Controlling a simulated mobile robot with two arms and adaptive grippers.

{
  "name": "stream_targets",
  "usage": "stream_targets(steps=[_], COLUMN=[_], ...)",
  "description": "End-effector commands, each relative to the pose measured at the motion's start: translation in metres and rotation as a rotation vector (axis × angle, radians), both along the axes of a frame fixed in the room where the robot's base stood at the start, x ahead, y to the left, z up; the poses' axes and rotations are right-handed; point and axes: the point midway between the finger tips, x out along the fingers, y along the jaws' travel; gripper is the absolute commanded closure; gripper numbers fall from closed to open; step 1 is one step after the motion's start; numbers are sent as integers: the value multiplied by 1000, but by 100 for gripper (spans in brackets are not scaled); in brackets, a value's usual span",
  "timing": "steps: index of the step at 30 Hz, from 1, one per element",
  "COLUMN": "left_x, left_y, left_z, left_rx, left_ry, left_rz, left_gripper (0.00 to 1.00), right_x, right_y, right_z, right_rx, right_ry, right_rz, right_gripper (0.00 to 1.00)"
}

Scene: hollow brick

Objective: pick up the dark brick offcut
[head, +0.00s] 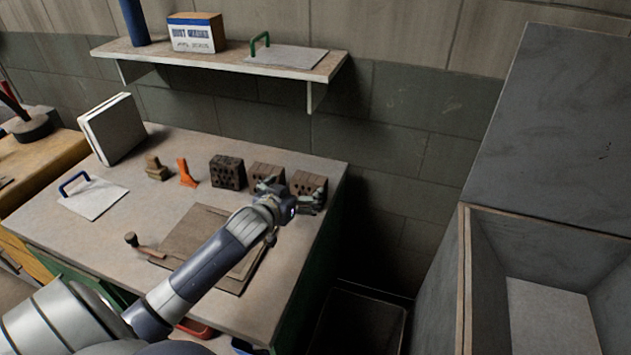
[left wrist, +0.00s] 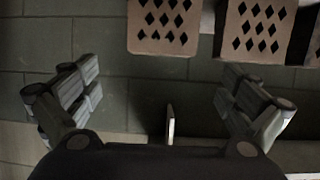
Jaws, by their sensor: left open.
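Three hollow bricks stand in a row at the back right of the workbench. The left one (head: 227,171) is the darkest and looks most like the dark brick offcut. My left gripper (head: 288,193) is open and empty, in front of the middle brick (head: 267,171) and the right brick (head: 311,180), and partly hides them. In the left wrist view the open fingers (left wrist: 158,82) have nothing between them. Two brown bricks with diamond holes show at the top edge there, one at the middle (left wrist: 165,40) and one further right (left wrist: 255,50). My right gripper is not in view.
An orange piece (head: 187,173) and a small brown piece (head: 155,168) stand left of the bricks. A flat board (head: 195,230) lies under my left arm. A shelf (head: 215,56) hangs above the bench. A large grey bin (head: 485,225) stands at the right.

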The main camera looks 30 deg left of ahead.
Motion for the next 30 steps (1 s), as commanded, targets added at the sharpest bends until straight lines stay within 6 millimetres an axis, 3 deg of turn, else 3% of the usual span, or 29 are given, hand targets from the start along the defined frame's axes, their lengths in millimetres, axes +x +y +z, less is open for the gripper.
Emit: stream_targets(steps=[5, 15, 25, 30], left_x=[16, 48, 70, 87], left_y=[4, 10, 16, 19], left_z=[-6, -21, -29, -38], left_rx=[0, 0, -1, -1], left_ry=[1, 0, 2, 2], left_rz=[2, 0, 0, 0], left_gripper=[0, 0, 0, 0], right_x=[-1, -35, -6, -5], right_y=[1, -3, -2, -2], right_z=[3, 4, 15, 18], right_rx=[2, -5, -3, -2], right_ry=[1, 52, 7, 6], right_rz=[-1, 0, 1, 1], right_gripper=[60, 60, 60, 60])
